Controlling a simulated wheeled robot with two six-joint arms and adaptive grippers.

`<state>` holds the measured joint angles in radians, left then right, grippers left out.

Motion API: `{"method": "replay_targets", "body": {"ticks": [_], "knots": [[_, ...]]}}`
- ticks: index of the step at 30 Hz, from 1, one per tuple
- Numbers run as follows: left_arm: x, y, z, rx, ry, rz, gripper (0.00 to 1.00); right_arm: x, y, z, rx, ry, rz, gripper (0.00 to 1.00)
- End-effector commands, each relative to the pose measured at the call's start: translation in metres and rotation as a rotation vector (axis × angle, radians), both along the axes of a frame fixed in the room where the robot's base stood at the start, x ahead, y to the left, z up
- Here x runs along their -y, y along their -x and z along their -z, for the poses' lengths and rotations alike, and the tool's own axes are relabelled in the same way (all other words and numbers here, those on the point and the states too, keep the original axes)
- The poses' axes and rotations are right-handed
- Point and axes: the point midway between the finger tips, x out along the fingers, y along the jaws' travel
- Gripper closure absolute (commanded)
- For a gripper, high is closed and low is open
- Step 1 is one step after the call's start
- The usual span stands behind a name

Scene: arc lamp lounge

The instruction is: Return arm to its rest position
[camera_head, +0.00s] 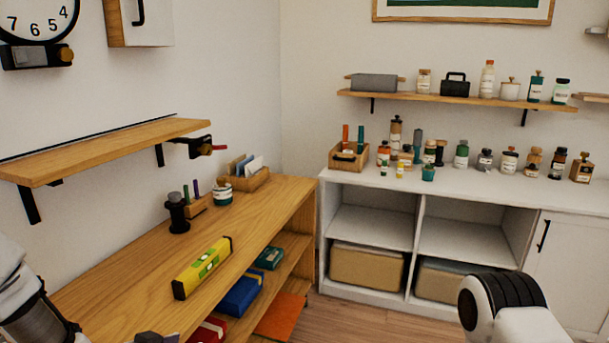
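My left arm comes in at the lower left corner, beside the near end of the wooden bench (120,262). A small dark piece (155,338) at the bottom edge may be part of my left gripper; its fingers do not show clearly. My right arm shows at the lower right as a white link with a black ribbed joint, in front of the white cabinet (465,196). My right gripper is out of the picture. No object shows in either hand.
A yellow level (202,268) lies on the bench near my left arm. A black spool (178,213), a small jar (222,195) and a wooden organizer (246,181) stand farther back. Wall shelf (105,152) overhangs the bench. Several bottles line the cabinet top. Floor (345,318) between is clear.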

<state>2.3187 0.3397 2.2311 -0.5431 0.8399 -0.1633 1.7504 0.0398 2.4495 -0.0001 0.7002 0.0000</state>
Motion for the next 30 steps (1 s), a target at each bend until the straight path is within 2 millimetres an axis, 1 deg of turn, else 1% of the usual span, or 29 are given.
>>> {"method": "replay_targets", "body": {"ticks": [1,5,8,9,11,12,14,15,18,19,20,21,30], "knots": [[0.004,0.009,0.012,-0.039,-0.008,0.009,0.46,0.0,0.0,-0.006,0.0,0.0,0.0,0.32],[0.012,0.037,0.052,-0.155,-0.028,0.016,0.46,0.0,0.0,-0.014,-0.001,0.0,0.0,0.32],[0.017,0.068,0.085,-0.267,-0.046,0.013,0.46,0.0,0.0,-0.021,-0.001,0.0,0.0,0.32],[0.019,0.085,0.1,-0.324,-0.055,0.009,0.46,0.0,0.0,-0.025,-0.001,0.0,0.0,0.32],[0.022,0.115,0.124,-0.422,-0.07,-0.003,0.46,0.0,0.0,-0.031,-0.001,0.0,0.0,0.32],[0.023,0.14,0.139,-0.498,-0.082,-0.016,0.46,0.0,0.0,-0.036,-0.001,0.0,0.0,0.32],[0.023,0.185,0.161,-0.627,-0.108,-0.045,0.46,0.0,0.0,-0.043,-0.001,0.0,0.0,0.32],[0.022,0.216,0.173,-0.714,-0.127,-0.073,0.46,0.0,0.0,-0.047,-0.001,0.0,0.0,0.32],[0.015,0.277,0.188,-0.886,-0.176,-0.162,0.46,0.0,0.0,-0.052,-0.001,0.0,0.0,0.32],[0.012,0.291,0.189,-0.926,-0.189,-0.195,0.46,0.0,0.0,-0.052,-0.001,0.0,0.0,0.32],[0.008,0.3,0.189,-0.955,-0.2,-0.238,0.46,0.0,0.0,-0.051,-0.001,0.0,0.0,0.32],[0.006,0.302,0.189,-0.963,-0.201,-0.254,0.46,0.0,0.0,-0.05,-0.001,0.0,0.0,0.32],[0.006,0.302,0.189,-0.963,-0.201,-0.254,0.46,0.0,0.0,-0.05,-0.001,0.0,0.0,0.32]]}}
